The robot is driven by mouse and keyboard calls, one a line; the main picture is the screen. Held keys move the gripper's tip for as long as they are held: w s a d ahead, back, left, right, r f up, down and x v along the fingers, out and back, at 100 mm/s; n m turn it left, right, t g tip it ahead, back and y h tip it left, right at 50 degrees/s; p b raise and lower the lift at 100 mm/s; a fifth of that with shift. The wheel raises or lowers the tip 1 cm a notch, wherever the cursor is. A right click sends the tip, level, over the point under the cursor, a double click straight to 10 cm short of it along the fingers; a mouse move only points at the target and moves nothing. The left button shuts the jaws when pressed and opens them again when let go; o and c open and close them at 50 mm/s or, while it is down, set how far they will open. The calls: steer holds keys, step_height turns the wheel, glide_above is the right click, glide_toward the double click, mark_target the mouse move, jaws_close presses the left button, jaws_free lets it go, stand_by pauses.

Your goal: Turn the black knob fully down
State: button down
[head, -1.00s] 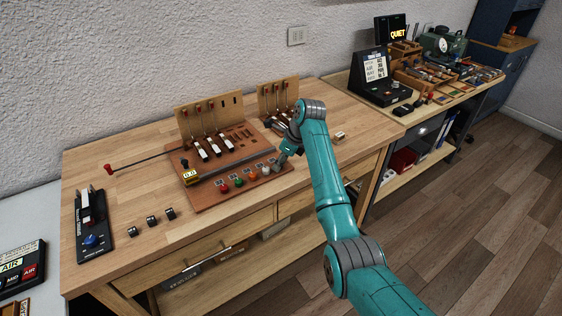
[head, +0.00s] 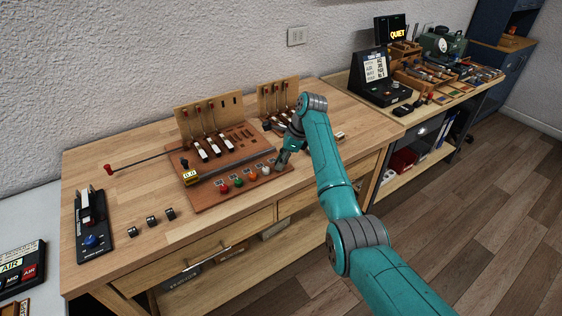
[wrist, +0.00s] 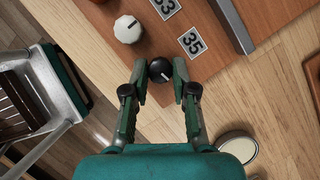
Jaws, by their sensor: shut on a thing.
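The black knob (wrist: 160,71) sits near the corner of the brown board (wrist: 240,75) in the wrist view, with a white pointer line on its top. My gripper (wrist: 160,77) is shut on it, one finger on each side. The number card 35 (wrist: 192,41) lies on the board beside it. In the head view my gripper (head: 282,160) reaches down at the right end of the knob row and hides the black knob.
A white knob (wrist: 128,29) stands close by on the board. A round metal lid-like object (wrist: 238,146) lies on the table to the right.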

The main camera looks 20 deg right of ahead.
steer(key=n+g, duration=0.1)
steer(key=n, duration=0.2)
steer(key=n+g, duration=0.1)
steer(key=n, duration=0.2)
steer(key=shift+w, duration=0.2)
steer(key=shift+n+g, duration=0.3)
stand_by(0.3)
steer(key=c, duration=0.9)
jaws_free()
steer(key=v, duration=1.2)
